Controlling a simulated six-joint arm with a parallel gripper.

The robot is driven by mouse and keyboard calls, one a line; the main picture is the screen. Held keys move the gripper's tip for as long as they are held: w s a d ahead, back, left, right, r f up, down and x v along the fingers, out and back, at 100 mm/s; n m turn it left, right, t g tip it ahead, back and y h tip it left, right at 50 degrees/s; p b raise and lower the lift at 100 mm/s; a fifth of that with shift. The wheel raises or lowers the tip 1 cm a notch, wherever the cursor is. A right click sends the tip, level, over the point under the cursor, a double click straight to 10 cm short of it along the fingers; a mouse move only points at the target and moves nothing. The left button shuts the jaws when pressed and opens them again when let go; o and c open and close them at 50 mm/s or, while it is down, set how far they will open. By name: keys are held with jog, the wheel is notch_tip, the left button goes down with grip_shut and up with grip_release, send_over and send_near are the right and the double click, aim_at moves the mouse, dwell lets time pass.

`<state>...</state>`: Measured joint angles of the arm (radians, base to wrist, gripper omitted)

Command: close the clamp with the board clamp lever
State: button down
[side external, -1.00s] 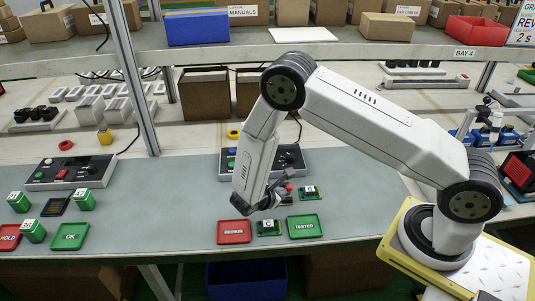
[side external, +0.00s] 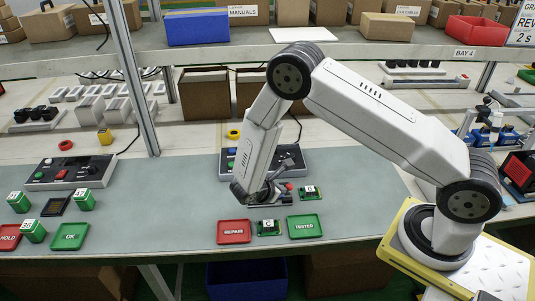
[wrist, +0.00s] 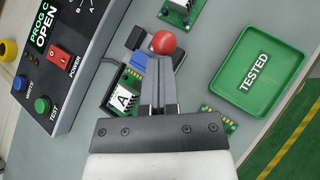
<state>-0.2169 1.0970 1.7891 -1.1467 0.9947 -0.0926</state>
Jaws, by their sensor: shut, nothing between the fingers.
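The lever's red ball knob (wrist: 163,42) shows just beyond my fingertips in the wrist view; it also shows beside my gripper in the side view (side external: 288,186). My gripper (wrist: 162,62) is shut with nothing in it. It is close to the knob; whether they touch I cannot tell. The clamp's blue and grey parts (wrist: 136,60) lie to the left of the knob, partly behind my fingers. A green board marked A (wrist: 124,98) lies by the clamp, partly hidden by my fingers. The console (wrist: 65,65) beside it reads "PROG C OPEN".
The green TESTED tray (side external: 304,227), a board marked C (side external: 268,228) and the red REPAIR tray (side external: 234,232) lie near the front edge. Another board (side external: 308,193) lies right of the clamp.

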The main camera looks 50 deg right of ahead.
jog(key=shift+w+d+r, duration=0.1)
jog(key=shift+d, duration=0.05)
jog(key=shift+w+d+r+n+g+y, duration=0.3)
jog(key=shift+w+d+n+g+y, duration=0.15)
jog(key=shift+y, duration=0.35)
jog(key=shift+w+d+r+n+g+y, duration=0.25)
jog(key=shift+w+d+g+y, duration=0.3)
jog(key=shift+g, duration=0.2)
jog(key=shift+w+d+n+g+y, duration=0.6)
jog(key=shift+w+d+g+y, duration=0.25)
jog(key=shift+y, duration=0.4)
jog(key=shift+w+d, duration=0.15)
jog(key=shift+d, duration=0.05)
jog(key=shift+r, duration=0.1)
jog(key=shift+r, duration=0.7)
